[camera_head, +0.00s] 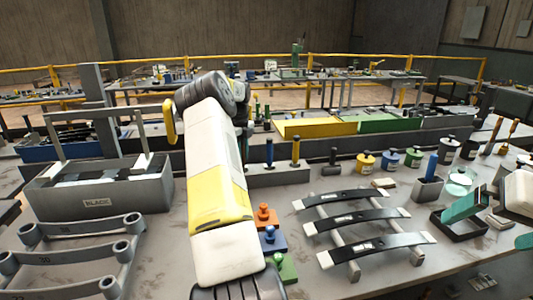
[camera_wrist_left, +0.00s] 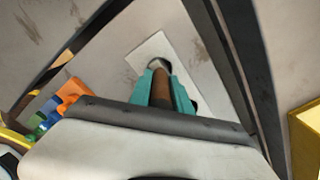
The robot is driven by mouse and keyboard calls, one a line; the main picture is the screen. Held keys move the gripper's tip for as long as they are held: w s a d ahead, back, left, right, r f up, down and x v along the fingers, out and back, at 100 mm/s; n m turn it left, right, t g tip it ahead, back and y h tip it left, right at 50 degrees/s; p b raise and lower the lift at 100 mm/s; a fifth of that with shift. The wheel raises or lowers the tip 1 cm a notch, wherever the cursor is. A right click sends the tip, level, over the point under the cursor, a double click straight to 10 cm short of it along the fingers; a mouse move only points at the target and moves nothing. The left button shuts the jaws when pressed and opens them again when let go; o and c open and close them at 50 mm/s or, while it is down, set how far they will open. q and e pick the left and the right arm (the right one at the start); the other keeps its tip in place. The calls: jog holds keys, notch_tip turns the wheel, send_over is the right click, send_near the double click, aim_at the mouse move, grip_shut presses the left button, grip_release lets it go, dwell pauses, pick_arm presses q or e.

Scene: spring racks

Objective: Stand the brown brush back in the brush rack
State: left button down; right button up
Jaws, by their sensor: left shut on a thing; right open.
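In the left wrist view, the teal fingers of my left gripper (camera_wrist_left: 162,92) are closed around the brown brush (camera_wrist_left: 161,88). My right gripper (camera_head: 495,224) is open at the right edge.
Orange, blue and green knobbed blocks (camera_head: 264,215) stand close right of my left arm. Dark leaf springs (camera_head: 362,222) lie on a rack to their right. A grey bin (camera_head: 100,200) is at left. Coloured cans (camera_head: 388,160) stand behind.

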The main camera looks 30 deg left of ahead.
pick_arm(q)
jog(key=shift+f, duration=0.3)
jog(key=c, duration=0.6)
grip_release()
jog(key=shift+c, duration=0.2)
jog(key=shift+r, duration=0.1)
jog(key=shift+r, duration=3.4)
